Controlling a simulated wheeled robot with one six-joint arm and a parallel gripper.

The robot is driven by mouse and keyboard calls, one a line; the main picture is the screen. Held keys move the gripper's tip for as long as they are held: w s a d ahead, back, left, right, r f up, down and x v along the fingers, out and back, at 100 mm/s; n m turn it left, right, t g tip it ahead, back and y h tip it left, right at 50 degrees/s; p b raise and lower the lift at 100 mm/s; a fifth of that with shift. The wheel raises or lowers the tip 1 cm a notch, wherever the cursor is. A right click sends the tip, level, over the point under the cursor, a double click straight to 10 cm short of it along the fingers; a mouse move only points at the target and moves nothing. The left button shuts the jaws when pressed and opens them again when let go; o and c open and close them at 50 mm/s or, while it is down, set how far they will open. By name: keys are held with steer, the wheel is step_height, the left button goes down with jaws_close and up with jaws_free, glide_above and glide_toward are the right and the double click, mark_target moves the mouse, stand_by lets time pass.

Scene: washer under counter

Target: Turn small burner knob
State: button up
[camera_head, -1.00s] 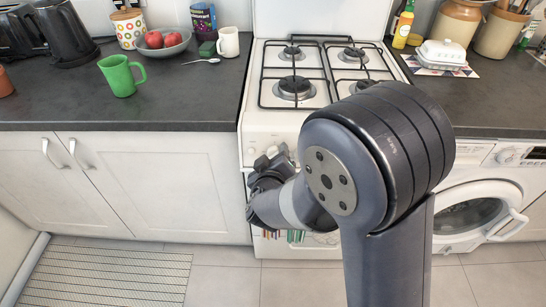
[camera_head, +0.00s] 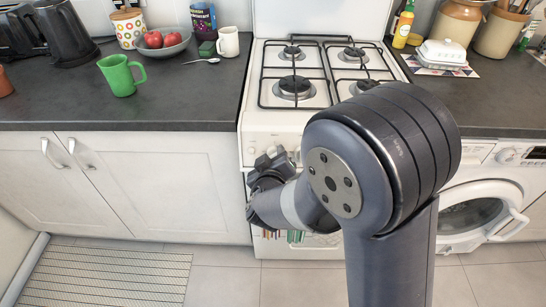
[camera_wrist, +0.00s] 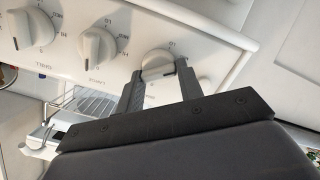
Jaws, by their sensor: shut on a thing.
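The white stove (camera_head: 262,120) has a front panel with several round white knobs in the wrist view. My gripper (camera_wrist: 160,72) is shut on the knob (camera_wrist: 158,58) at the right of that row, one dark finger on each side of it. The lower part of this knob is partly covered by the fingers. Two other knobs, the middle one (camera_wrist: 97,45) and the left one (camera_wrist: 33,28), stand free beside it. In the head view, my wrist (camera_head: 272,180) is against the stove front, and the held knob is hidden there.
Pan supports and burners (camera_head: 294,86) cover the stove top. A washing machine (camera_head: 475,210) stands to the right under the dark counter. White cupboards (camera_head: 150,185) are to the left. A green jug (camera_head: 121,76) and a fruit bowl (camera_head: 165,44) stand on the left counter.

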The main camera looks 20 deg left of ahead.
steer(key=m+b, duration=0.5)
steer(key=m, duration=0.3)
steer(key=m+y+b, duration=0.1)
steer(key=m+b, duration=0.4)
steer(key=m, duration=0.3)
steer(key=d+m+b, duration=0.1)
steer(key=m+b, duration=0.5)
steer(key=m, duration=0.2)
steer(key=shift+f, duration=0.3)
steer(key=shift+m, duration=0.3)
steer(key=o, duration=1)
